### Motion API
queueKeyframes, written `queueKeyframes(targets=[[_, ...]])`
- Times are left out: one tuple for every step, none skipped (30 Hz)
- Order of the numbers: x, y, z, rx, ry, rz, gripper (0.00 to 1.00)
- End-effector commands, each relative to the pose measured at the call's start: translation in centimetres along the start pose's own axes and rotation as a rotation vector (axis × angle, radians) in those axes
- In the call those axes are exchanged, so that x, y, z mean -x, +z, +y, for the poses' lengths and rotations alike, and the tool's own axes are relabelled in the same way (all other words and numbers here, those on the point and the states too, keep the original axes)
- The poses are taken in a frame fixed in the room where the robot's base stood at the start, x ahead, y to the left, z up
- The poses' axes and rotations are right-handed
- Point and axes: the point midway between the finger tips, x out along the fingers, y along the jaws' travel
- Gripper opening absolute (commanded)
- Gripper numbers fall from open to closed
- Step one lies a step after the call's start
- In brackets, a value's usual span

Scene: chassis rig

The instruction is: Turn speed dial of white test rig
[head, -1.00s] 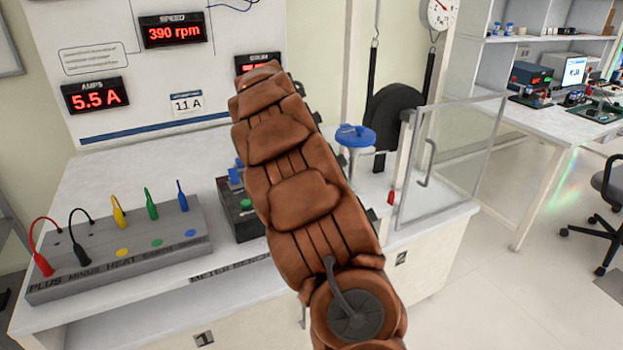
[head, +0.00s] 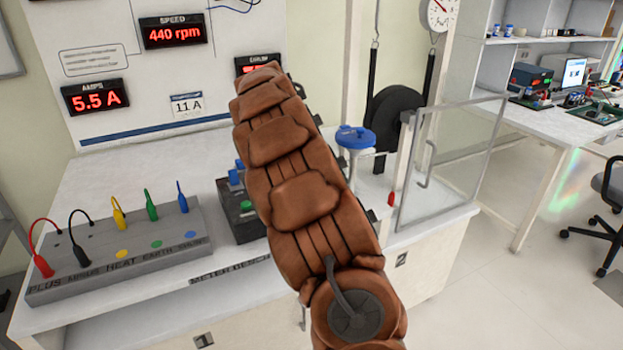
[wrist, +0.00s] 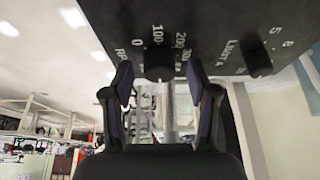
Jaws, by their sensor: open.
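The white test rig (head: 230,100) stands in front of me in the head view. Its red speed display (head: 173,31) reads 440 rpm. In the wrist view, the black speed dial (wrist: 158,62) sits on a dark panel, with 0, 100, 200 and 300 marked around it. My gripper (wrist: 160,88) is open, with one finger on each side of this dial. I cannot tell whether either finger touches it. In the head view my arm hides the gripper and the dial.
A second knob (wrist: 258,62), by a limit label, sits to the right on the same panel. The amps display (head: 95,97) reads 5.5 A. A grey terminal block (head: 115,250) with coloured plugs lies at left. A clear guard (head: 455,165) stands at right.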

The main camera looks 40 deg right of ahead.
Motion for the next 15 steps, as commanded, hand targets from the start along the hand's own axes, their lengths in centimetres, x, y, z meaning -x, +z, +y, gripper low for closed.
queueKeyframes(targets=[[0.0,0.0,0.0,0.000,0.000,0.000,0.58],[0.0,0.0,0.0,0.000,0.000,0.000,0.58],[0.0,0.0,0.0,0.000,0.000,0.000,0.58],[0.1,0.0,0.0,0.000,0.000,0.000,0.58],[0.2,0.0,0.0,0.000,0.000,0.000,0.58],[0.4,0.0,0.0,0.001,0.000,0.000,0.58],[0.6,0.0,-0.1,0.001,-0.001,0.000,0.58],[0.9,0.0,-0.1,0.001,-0.002,0.000,0.58],[1.3,0.0,-0.1,0.001,-0.003,0.000,0.58],[1.7,0.0,-0.1,0.001,-0.004,0.001,0.58],[2.2,0.0,-0.1,0.001,-0.004,0.001,0.58],[2.9,0.0,-0.1,0.000,-0.003,0.000,0.58],[3.5,0.0,-0.1,0.000,-0.003,0.000,0.58],[4.0,0.0,-0.1,0.000,-0.005,0.000,0.58],[4.7,0.0,-0.2,0.000,-0.007,0.000,0.58]])
